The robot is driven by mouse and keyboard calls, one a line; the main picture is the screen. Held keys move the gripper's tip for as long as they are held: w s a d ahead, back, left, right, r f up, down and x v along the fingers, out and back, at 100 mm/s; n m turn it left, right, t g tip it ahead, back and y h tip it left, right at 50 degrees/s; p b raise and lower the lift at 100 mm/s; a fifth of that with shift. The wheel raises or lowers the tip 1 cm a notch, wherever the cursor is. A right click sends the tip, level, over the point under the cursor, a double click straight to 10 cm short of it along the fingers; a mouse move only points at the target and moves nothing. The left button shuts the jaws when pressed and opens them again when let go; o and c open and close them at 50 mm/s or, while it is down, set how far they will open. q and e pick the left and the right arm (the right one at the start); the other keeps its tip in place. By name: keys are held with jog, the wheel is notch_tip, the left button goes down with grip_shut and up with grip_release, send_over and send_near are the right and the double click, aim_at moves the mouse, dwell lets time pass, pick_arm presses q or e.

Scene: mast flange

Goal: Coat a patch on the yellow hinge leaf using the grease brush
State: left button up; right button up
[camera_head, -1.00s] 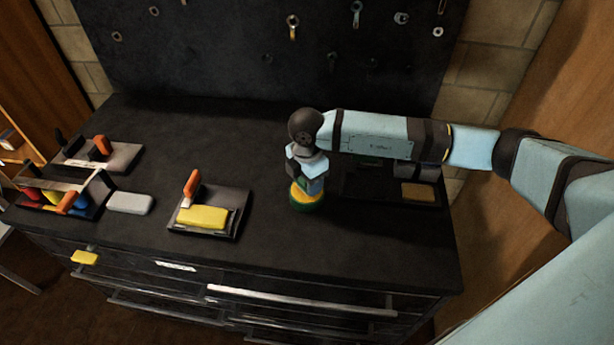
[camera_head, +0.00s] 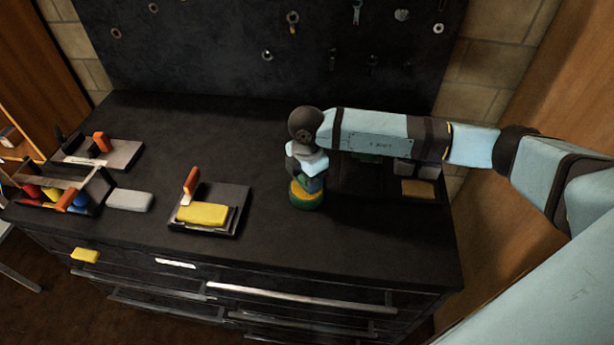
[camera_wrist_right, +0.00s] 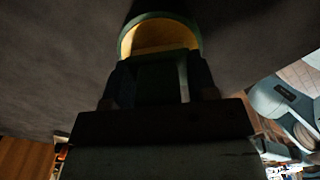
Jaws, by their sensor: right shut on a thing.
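The yellow hinge leaf (camera_head: 203,214) lies flat on a dark plate (camera_head: 240,195) near the bench's front, beside an orange-handled clamp (camera_head: 191,182). My right gripper (camera_head: 313,184) points down, to the right of the plate, over a round green tin with a yellow inside (camera_head: 305,197). In the right wrist view the tin's rim (camera_wrist_right: 126,45) and yellow inside show just beyond the fingertips. The right gripper is shut on a dark green piece (camera_wrist_right: 160,82), which looks like the grease brush's handle. Its bristles are hidden, so I cannot tell whether they touch the grease. My left gripper is out of view.
A grey block (camera_head: 130,200), a caddy with colored handles (camera_head: 62,197) and another orange-handled fixture (camera_head: 103,143) stand at the left. A tan pad (camera_head: 418,188) lies at the right, partly behind my arm. The bench between plate and tin is clear.

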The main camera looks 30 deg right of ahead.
jog(key=shift+f, duration=0.4)
dwell(1.1)
jog(key=shift+r+p, duration=2.1)
jog(key=shift+r, duration=1.5)
